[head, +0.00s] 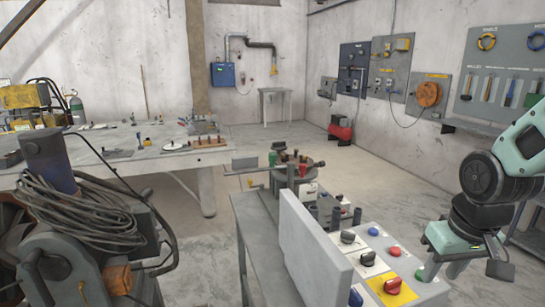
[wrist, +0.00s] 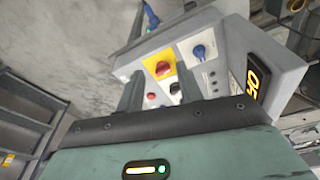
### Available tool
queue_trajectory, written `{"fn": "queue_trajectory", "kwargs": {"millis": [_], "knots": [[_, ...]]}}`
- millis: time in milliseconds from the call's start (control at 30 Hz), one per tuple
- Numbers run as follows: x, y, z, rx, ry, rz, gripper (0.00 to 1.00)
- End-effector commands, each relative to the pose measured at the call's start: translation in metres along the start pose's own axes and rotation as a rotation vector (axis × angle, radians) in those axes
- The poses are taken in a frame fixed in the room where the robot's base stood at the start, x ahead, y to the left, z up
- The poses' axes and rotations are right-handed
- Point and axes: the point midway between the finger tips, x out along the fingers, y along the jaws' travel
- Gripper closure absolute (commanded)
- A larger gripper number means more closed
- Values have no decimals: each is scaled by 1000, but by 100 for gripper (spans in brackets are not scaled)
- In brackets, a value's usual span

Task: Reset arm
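My gripper (head: 476,268) hangs at the right in the head view, just right of the control panel (head: 345,235). In the wrist view my gripper (wrist: 158,88) shows two dark fingers set apart, with nothing held between them. The panel's yellow plate with a red knob (head: 393,286) shows near the front; the red knob (wrist: 162,68) also appears beyond the fingers in the wrist view. A blue knob (wrist: 199,50) and an orange-digit display (wrist: 258,84) sit to its right there. My gripper appears apart from the panel's controls.
A bench (head: 205,188) with tools stands at the left. A cable-wrapped machine (head: 80,225) fills the left foreground. A round metal positioner (head: 297,165) stands beyond the panel. Tool boards (head: 500,75) hang on the right wall. The floor (head: 395,175) between is mostly clear.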

Motion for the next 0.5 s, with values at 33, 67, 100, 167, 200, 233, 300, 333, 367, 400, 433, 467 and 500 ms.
{"fn": "queue_trajectory", "kwargs": {"millis": [33,67,100,167,200,233,300,333,367,400,433,467,500], "knots": [[-1,5,10,19,12,3,64],[-1,8,16,29,20,5,64],[-1,11,23,41,29,7,64],[-1,16,34,60,44,10,64],[-2,6,35,32,41,2,64],[-4,-4,35,4,33,-7,64],[-6,-24,40,-50,16,-23,64],[-7,-33,42,-74,9,-29,64],[-9,-41,45,-99,2,-36,64],[-10,-53,49,-133,-9,-44,64],[-12,-61,52,-158,-17,-51,64],[-14,-70,57,-187,-26,-57,64],[-16,-82,62,-225,-37,-65,64]]}}
